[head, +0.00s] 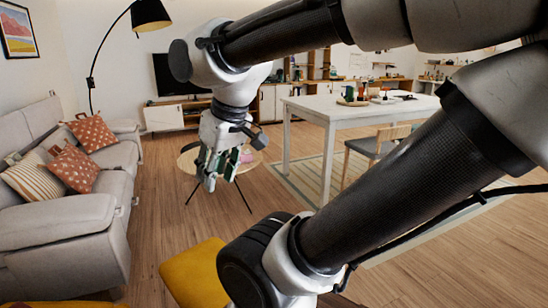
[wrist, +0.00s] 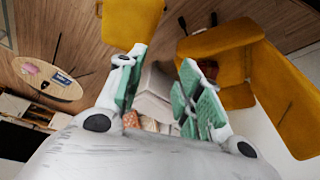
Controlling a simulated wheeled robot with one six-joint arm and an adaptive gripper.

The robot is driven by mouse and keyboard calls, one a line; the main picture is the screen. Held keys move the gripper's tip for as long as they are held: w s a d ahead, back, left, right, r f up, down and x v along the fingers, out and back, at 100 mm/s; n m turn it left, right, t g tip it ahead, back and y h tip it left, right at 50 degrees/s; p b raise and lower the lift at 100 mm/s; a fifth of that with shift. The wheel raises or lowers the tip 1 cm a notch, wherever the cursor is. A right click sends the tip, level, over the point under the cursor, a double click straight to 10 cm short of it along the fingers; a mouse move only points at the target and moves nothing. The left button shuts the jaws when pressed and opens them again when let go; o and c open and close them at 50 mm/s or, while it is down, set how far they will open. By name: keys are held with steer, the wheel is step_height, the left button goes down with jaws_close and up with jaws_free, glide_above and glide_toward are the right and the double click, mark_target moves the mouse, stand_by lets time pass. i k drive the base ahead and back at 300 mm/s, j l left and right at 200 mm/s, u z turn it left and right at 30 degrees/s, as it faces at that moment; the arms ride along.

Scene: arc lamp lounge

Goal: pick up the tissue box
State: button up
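My gripper (head: 211,181) hangs in front of the small round table (head: 187,164) in the head view and hides part of its top. In the wrist view my gripper (wrist: 162,60) has its two green-padded fingers apart with nothing between them. A small pink item (head: 247,157) lies on the round table, just right of the gripper in the picture. It also shows in the wrist view (wrist: 31,69), on the round table (wrist: 45,92) at the far left. I cannot tell whether it is the tissue box; no other thing is clearly one.
A grey sofa (head: 75,228) with cushions stands at the left. A yellow seat (head: 195,276) is close at the bottom. A white table (head: 310,108) and a chair (head: 372,146) stand at the right. Wood floor is clear between the sofa and round table.

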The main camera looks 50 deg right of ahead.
mark_target(244, 159)
steer(key=j+z, duration=0.15)
steer(key=z, duration=0.35)
steer(key=j+z, duration=0.15)
steer(key=z, duration=0.3)
steer(key=j+z, duration=0.15)
steer(key=z, duration=0.35)
steer(key=i+l+z, duration=0.65)
steer(key=l+z, duration=0.2)
steer(key=i+l+z, duration=0.25)
steer(key=i+z, duration=0.15)
steer(key=i+l+z, duration=0.1)
steer(key=i+z, duration=0.3)
steer(key=i+u, duration=0.2)
steer(key=i, duration=0.25)
steer(key=i+l+u, duration=0.2)
steer(key=i, duration=0.25)
steer(key=i+j+u, duration=0.2)
steer(key=i+u, duration=0.95)
steer(key=i+l+u, duration=0.1)
steer(key=i+u, duration=0.25)
steer(key=i+j+u, duration=0.15)
steer(key=i+u, duration=0.55)
steer(key=i, duration=0.25)
steer(key=i+l+u, duration=0.1)
steer(key=i+u, duration=0.2)
steer(key=i, duration=0.2)
steer(key=i+j, duration=0.1)
steer(key=i, duration=0.35)
steer(key=i+j+z, duration=0.15)
steer(key=i, duration=0.3)
